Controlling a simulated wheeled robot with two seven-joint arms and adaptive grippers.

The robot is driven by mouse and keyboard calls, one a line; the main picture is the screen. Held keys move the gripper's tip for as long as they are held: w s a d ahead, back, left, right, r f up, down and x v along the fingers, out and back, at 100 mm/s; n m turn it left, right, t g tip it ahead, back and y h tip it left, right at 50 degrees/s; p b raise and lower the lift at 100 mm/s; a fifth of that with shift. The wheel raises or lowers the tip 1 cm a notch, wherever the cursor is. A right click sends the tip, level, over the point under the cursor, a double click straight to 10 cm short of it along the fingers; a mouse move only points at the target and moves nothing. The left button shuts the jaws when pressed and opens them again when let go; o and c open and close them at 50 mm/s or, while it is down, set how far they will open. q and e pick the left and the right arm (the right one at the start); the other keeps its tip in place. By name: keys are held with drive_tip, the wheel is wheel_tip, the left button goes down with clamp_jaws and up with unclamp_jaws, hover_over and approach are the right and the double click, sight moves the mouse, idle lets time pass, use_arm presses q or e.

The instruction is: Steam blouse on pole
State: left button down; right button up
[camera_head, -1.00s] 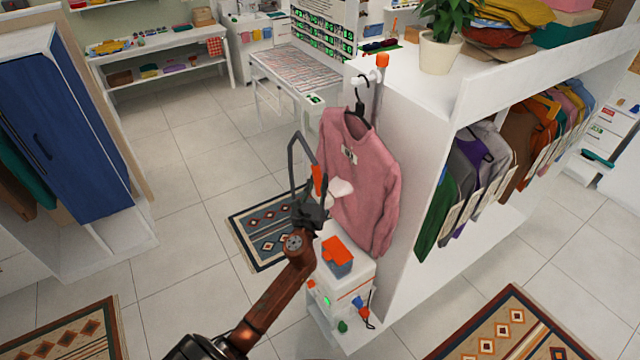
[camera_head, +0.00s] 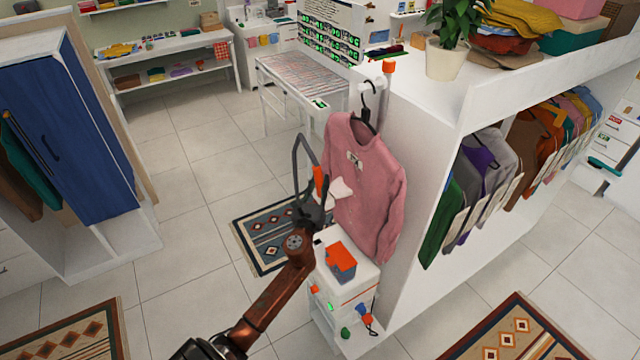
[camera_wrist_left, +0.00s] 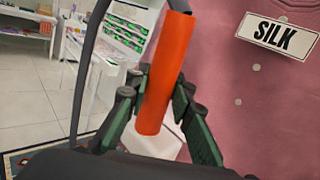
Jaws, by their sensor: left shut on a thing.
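The pink blouse (camera_head: 370,200) hangs on a black hanger (camera_head: 366,113) from the orange-tipped pole (camera_head: 388,68). Its "SILK" label shows in the left wrist view (camera_wrist_left: 277,35). My left gripper (camera_head: 316,203) is shut on the orange handle (camera_head: 319,180) of the steamer, also seen in the left wrist view (camera_wrist_left: 163,70). The steamer's white head (camera_head: 341,189) is at the blouse's left front; I cannot tell whether it touches. A grey hose (camera_head: 297,160) loops up behind the handle. The white steamer base (camera_head: 345,285) with its orange-topped tank (camera_head: 340,256) stands below. My right gripper is out of view.
A white clothes rack (camera_head: 408,150) with several garments stands right of the blouse, a potted plant (camera_head: 446,55) on top. A blue-door wardrobe (camera_head: 60,130) is at left. A patterned rug (camera_head: 262,235) lies behind the steamer; tiled floor is free at left.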

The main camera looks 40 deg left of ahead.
use_arm(q)
drive_tip(key=shift+s+r, duration=0.1)
idle(0.5)
drive_tip(key=s+a+p, duration=0.1)
drive_tip(key=s+a, duration=0.1)
drive_tip(key=s, duration=0.4)
drive_tip(key=shift+s+a, duration=0.15)
drive_tip(key=shift+a, duration=0.2)
idle(0.4)
